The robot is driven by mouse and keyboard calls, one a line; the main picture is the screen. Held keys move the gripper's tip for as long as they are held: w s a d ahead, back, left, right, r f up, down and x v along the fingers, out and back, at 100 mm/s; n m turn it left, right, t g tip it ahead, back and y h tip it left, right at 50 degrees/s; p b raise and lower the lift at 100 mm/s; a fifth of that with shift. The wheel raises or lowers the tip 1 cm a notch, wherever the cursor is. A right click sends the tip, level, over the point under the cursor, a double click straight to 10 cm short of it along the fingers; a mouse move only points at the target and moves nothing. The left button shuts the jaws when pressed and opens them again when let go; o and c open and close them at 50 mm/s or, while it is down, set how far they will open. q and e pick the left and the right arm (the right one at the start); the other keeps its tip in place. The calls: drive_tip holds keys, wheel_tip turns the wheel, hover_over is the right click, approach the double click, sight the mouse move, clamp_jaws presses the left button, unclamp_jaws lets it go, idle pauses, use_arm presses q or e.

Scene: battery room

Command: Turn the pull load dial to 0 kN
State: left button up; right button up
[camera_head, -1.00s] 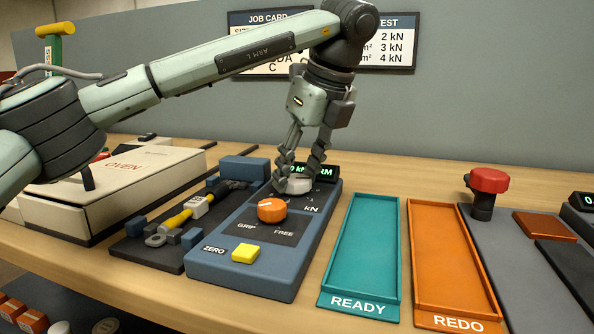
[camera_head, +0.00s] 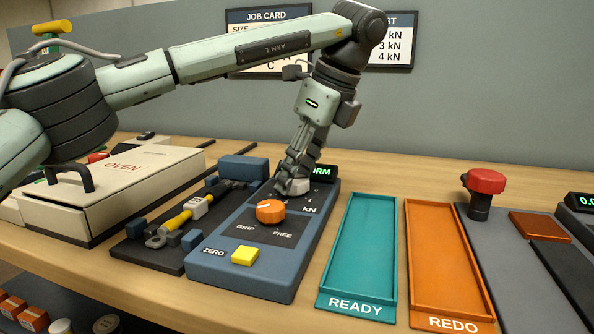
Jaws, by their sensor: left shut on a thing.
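The blue pull tester box (camera_head: 228,268) stands on the bench with a kN scale on its top. The pull load dial (camera_head: 291,187) is a pale knob near the back of the box, partly hidden by my gripper. My left gripper (camera_head: 293,180) reaches down from above and is shut on the dial. The dial's pointer and most of its scale numbers are hidden behind the fingers. The small display (camera_head: 322,173) behind the dial is partly covered; only the end of its green text shows. My right gripper is out of view.
An orange GRIP/FREE knob (camera_head: 270,211) and a yellow ZERO button (camera_head: 245,255) sit in front of the dial. A tool mat (camera_head: 140,250) lies left, the teal READY tray (camera_head: 357,303) and orange REDO tray (camera_head: 443,309) right. The oven (camera_head: 110,190) stands far left.

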use_arm(q)
drive_tip(key=o, duration=1.2)
drive_tip(key=shift+c, duration=0.2)
drive_tip(key=shift+r, duration=0.15)
drive_tip(key=v, duration=1.1)
drive_tip(key=shift+d+r, duration=0.15)
drive_tip(key=shift+r, duration=0.2)
drive_tip(key=shift+s, duration=0.15)
